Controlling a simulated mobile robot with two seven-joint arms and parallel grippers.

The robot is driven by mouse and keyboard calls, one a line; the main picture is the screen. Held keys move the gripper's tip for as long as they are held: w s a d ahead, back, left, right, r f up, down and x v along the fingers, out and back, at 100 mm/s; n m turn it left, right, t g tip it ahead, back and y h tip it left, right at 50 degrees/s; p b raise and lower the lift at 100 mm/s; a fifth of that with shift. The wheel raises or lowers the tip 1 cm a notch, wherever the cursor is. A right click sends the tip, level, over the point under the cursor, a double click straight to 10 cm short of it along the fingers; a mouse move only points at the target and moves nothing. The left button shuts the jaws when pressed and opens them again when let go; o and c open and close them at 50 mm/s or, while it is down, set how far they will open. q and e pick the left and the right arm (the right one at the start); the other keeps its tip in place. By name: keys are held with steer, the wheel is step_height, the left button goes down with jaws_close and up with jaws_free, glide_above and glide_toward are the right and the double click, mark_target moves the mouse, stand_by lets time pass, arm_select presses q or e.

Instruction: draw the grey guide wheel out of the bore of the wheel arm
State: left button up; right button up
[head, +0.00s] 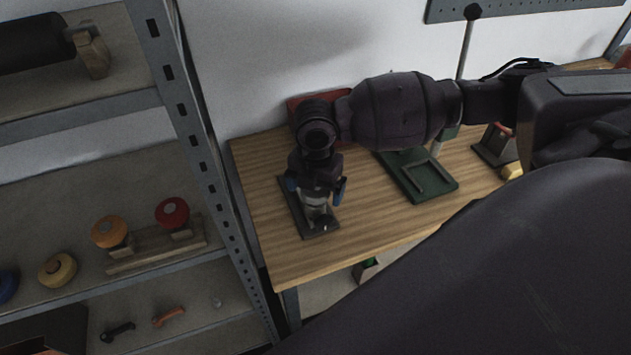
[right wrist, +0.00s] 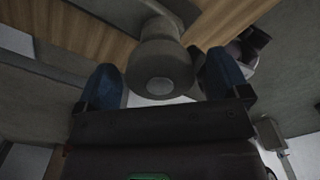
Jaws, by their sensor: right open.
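My right gripper (head: 316,188) is over the left part of the wooden bench, pointing down, its two blue fingertips spread apart. A grey, round, stepped piece, which looks like the guide wheel (head: 316,211), is below and between the fingers. In the right wrist view the wheel (right wrist: 160,72) sits between the open fingers (right wrist: 164,80), with a gap on the left; at the right finger I cannot tell whether they touch. Below it is a dark plate (head: 321,230) on the bench. The wheel arm and its bore are mostly hidden by my gripper. My left gripper is out of view.
A green tray (head: 432,188) and a red item (head: 297,103) are on the wooden bench (head: 290,262). A metal shelf at left holds an orange (head: 108,231) and a red wheel (head: 172,212). The shelf post stands close to the bench's left edge. The bench front is clear.

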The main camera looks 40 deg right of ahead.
steer(key=c, duration=1.1)
steer(key=shift+r+p, duration=1.15)
steer(key=shift+p, duration=0.3)
steer(key=shift+r+p, duration=0.55)
steer(key=shift+r, duration=0.5)
steer(key=shift+r, duration=0.2)
steer(key=shift+r, duration=0.85)
steer(key=shift+r, duration=1.5)
